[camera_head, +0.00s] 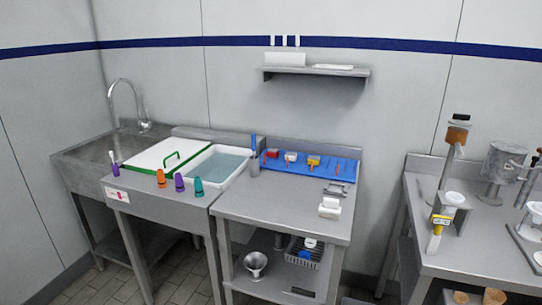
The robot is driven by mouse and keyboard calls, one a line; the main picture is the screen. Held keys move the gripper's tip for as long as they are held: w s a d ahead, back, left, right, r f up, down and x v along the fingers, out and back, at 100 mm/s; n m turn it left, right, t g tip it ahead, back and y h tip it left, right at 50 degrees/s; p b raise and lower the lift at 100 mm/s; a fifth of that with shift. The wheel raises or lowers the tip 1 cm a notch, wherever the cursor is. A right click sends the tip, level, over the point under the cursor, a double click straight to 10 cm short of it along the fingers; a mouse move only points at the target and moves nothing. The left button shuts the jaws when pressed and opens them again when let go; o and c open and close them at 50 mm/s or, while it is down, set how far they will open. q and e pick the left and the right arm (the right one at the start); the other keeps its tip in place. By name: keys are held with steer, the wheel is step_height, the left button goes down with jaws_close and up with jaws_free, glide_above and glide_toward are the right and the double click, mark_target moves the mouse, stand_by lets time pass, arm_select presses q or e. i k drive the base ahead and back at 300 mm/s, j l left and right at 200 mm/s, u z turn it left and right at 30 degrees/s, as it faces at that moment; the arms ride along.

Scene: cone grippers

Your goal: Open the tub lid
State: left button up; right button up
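A white tub lid (150,155) with a green rim and a green handle (171,159) lies flat on the left counter. Just right of it is a white tub (245,154) with bluish liquid in it, open on top. What is under the lid is hidden, so I cannot tell whether it covers another tub. Several coloured cone grippers stand along the front edge of the counter: an orange one (161,178), a purple one (179,182) and a teal one (198,187). Neither of my grippers is in view.
A metal sink with a tap (122,84) is at the far left. A blue mat (340,170) with small tools lies on the middle table (270,205), whose front is mostly clear. A wall shelf (317,71) hangs above. Another metal table (478,245) with equipment stands right, beyond a gap.

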mark_target(168, 154)
steer(key=i+j+u, duration=0.15)
steer(key=i+j, duration=0.35)
steer(key=j, duration=0.15)
steer(key=i+j+u, duration=0.2)
steer(key=i+j, duration=0.3)
steer(key=j, duration=0.15)
